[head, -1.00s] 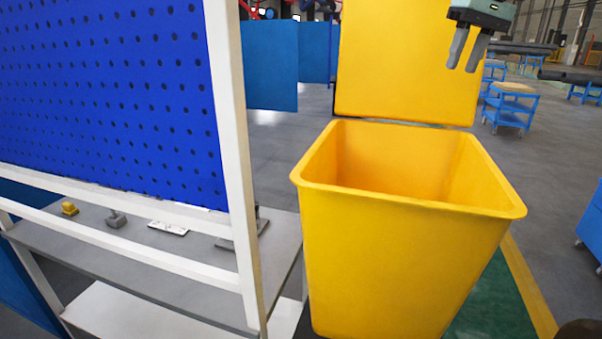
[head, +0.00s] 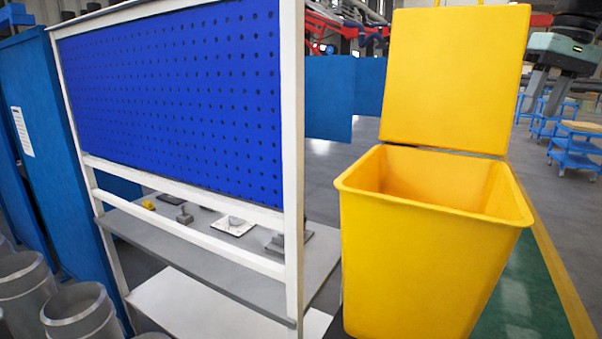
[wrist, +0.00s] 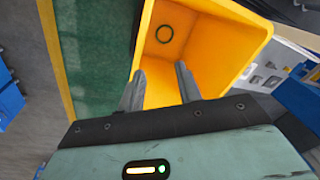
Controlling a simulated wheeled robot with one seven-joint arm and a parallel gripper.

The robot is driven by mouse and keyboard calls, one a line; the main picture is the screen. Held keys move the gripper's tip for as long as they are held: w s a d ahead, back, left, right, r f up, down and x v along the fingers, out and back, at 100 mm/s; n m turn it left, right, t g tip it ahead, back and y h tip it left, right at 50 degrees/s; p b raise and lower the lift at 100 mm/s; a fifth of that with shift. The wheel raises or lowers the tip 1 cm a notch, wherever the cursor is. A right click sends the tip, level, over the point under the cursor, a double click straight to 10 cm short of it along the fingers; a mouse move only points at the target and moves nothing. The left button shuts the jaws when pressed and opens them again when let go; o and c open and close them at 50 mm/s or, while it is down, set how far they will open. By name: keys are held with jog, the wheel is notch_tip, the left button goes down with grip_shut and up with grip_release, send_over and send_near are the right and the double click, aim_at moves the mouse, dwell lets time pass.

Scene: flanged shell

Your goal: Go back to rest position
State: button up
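My gripper (head: 543,100) is at the upper right of the head view, to the right of the yellow bin's raised lid. In the wrist view my gripper (wrist: 160,85) points down over the bin, with its two fingers apart and nothing between them. The yellow bin (head: 415,265) stands open.
A white-framed rack with a blue pegboard (head: 180,100) stands left of the bin. Its grey shelf (head: 165,245) holds several small parts. Grey metal cylinders (head: 80,312) stand at the lower left. Blue carts (head: 575,148) stand at the back right. Green floor lies right of the bin.

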jog(key=s+a+f+n+b, duration=0.1)
jog(key=s+a+f+n, duration=0.1)
jog(key=a+f, duration=0.55)
jog(key=s+a+f+n+g+b, duration=0.1)
jog(key=s+a+f, duration=0.25)
jog(key=a, duration=0.65)
jog(key=s+a+f+n+b, duration=0.1)
jog(key=s+a+f+n, duration=0.1)
jog(key=a+f, duration=0.6)
jog(key=s+a+f+n+b, duration=0.1)
jog(key=s+a+f, duration=0.3)
jog(key=s+f, duration=0.3)
jog(key=s+a+f+n+h+b, duration=0.1)
jog(key=s+a+f, duration=0.3)
jog(key=s+f, duration=0.4)
jog(key=s+n, duration=0.1)
jog(key=s, duration=0.5)
jog(key=shift+a+n, duration=0.2)
jog(key=shift+n, duration=0.1)
